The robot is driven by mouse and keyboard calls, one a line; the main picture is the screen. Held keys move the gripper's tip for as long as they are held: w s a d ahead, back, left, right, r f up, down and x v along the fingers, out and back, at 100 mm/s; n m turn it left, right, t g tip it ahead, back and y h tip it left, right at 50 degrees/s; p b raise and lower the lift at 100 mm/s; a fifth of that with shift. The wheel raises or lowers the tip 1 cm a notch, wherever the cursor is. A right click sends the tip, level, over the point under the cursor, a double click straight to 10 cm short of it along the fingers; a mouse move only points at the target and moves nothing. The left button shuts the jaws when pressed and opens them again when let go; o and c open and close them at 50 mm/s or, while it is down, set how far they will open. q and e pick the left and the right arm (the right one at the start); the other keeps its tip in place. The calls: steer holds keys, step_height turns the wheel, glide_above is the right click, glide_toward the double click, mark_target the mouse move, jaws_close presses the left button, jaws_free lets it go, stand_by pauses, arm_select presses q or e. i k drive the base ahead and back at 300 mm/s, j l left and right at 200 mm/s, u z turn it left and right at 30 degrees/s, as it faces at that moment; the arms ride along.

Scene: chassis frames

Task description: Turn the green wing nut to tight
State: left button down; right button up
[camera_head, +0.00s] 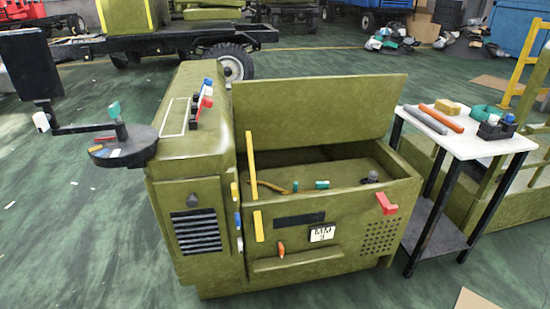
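Neither of my grippers is in view. An olive-green chassis cabinet (330,232) stands in the middle, its rear lid panel (318,108) raised. A small teal-green piece (322,184) sits on the deck inside the open bay, near the front edge.
A yellow bar (251,165) stands upright at the bay's left side. A red bracket (386,203) juts from the right front. A white-topped table (465,142) with tools stands at the right. A black panel (30,65) rises at the left.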

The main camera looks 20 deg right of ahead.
mark_target(322, 187)
steer(key=l+z, duration=0.1)
steer(key=z, duration=0.75)
steer(key=i+l+z, duration=0.1)
steer(key=z, duration=0.35)
